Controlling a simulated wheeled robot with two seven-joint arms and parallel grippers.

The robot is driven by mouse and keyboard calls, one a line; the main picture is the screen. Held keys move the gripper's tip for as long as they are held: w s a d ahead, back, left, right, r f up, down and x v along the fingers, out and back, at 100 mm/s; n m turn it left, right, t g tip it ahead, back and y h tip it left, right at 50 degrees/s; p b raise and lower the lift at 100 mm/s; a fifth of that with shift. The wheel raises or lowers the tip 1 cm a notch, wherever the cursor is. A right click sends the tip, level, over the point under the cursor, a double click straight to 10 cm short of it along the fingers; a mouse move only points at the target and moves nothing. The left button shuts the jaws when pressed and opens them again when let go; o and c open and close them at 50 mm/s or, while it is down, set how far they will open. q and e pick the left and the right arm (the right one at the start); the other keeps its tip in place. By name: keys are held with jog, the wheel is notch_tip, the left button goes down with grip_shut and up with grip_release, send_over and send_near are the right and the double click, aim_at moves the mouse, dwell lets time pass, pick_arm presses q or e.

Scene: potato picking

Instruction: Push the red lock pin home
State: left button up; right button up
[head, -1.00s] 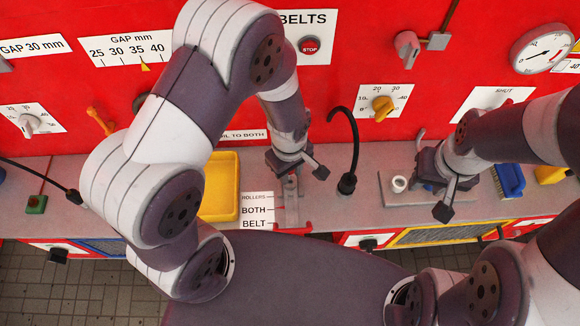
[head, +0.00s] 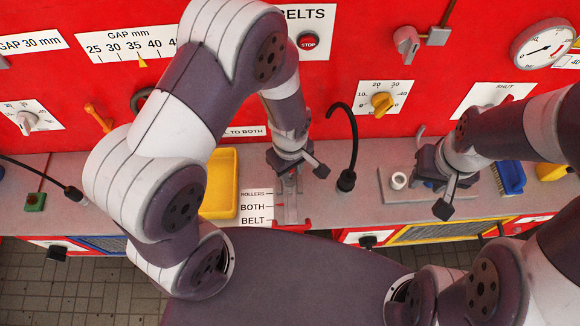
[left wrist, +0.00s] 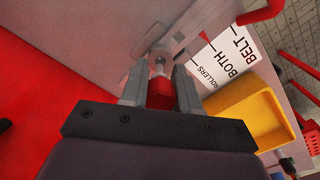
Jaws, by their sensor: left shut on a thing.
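My left gripper (head: 289,178) points down at the far end of a grey slotted plate (head: 291,207) on the ledge. In the left wrist view its two grey fingers (left wrist: 160,92) are shut on a red piece (left wrist: 159,96), which looks like the red lock pin. A grey metal part with a round end (left wrist: 158,60) lies just beyond the fingertips. The pin's lower end is hidden, so I cannot tell how deep it sits. My right gripper (head: 428,170) is over the ledge near a plate with a white ring; its fingertips are unclear.
A label (head: 256,208) reading ROLLERS, BOTH, BELT lies beside the plate, with a yellow tray (head: 219,190) left of it. A red bar (head: 292,226) is at the ledge's front edge. A black hooked rod (head: 347,180) stands to the right.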

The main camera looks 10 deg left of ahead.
pick_arm(q)
jog(key=shift+p, duration=0.3)
dwell(0.6)
jog(key=shift+f+b, duration=0.85)
jog(key=shift+f, duration=0.35)
jog(key=o, duration=1.1)
notch_tip(320, 180, up, 13)
jog(key=shift+f+b, duration=0.1)
jog(key=shift+b, duration=0.8)
